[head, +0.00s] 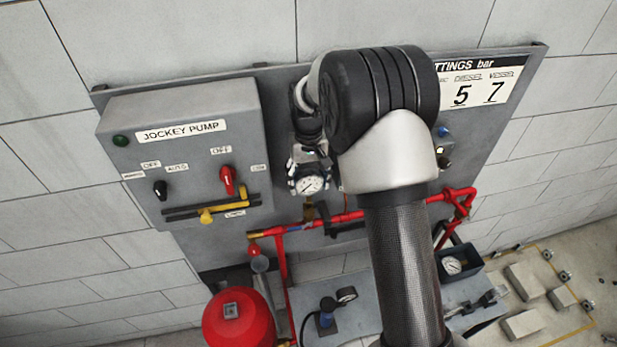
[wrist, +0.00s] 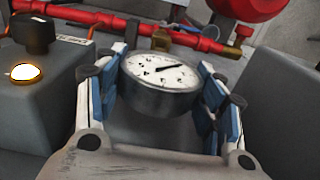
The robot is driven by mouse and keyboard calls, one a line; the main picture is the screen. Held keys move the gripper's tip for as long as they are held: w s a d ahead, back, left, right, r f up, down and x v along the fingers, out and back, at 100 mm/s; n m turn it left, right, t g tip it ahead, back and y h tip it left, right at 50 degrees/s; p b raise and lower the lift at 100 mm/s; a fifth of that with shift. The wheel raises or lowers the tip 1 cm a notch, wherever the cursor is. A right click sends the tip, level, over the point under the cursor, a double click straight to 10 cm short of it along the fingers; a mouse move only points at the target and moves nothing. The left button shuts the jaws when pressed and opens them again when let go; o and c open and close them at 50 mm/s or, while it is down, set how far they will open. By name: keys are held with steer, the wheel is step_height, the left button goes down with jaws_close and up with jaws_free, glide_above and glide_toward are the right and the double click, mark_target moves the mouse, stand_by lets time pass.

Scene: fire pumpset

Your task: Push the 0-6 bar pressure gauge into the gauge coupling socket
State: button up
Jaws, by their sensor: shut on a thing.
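A round pressure gauge (head: 309,186) with a white dial and dark rim is held in my gripper (head: 308,178), in front of the grey panel. In the wrist view the gauge (wrist: 161,75) sits between the two blue-padded fingers of my gripper (wrist: 160,88), its dial facing up towards the camera. The dial's numbers are too small to read for certain. A brass fitting (head: 308,212), apparently the coupling socket, stands on the red pipe just below the gauge. It also shows behind the gauge in the wrist view (wrist: 161,40). Whether gauge and fitting touch, I cannot tell.
The jockey pump box (head: 180,150), with knobs and a yellow-handled lever, is left of my gripper. A red pipe (head: 350,217) runs below. A dark box with another gauge (head: 452,266) stands lower right. My arm hides part of the panel.

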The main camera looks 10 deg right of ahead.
mark_target(309, 191)
steer(key=shift+f+b, duration=1.5)
steer(key=shift+f, duration=0.85)
steer(key=o, duration=1.3)
steer(key=shift+c, duration=0.2)
